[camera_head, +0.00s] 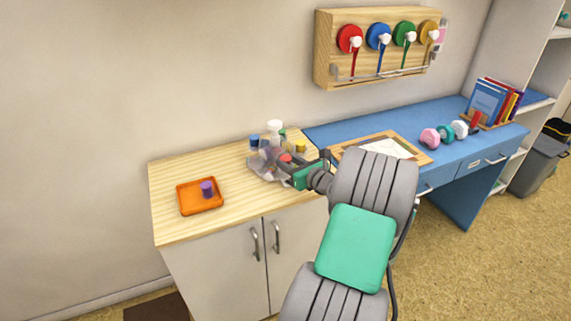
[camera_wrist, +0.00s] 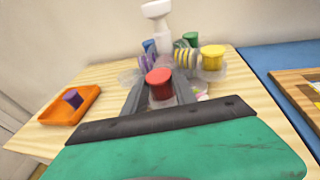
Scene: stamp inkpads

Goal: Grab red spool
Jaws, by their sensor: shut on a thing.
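The red spool (camera_wrist: 160,78) is upright between the two fingers of my gripper (camera_wrist: 161,98) in the wrist view, with its red top showing and its lower part partly hidden. My gripper is shut on it. In the head view the spool's red top (camera_head: 286,158) shows at my fingertips, over the right part of the wooden cabinet top. I cannot tell whether the spool touches the surface below.
Close behind are a yellow spool (camera_wrist: 212,52), a green one (camera_wrist: 191,39), blue items (camera_wrist: 149,46) and a white bottle (camera_wrist: 156,10). An orange tray (camera_head: 181,203) with a purple spool (camera_head: 206,188) stands left. A blue desk (camera_head: 330,130) adjoins right.

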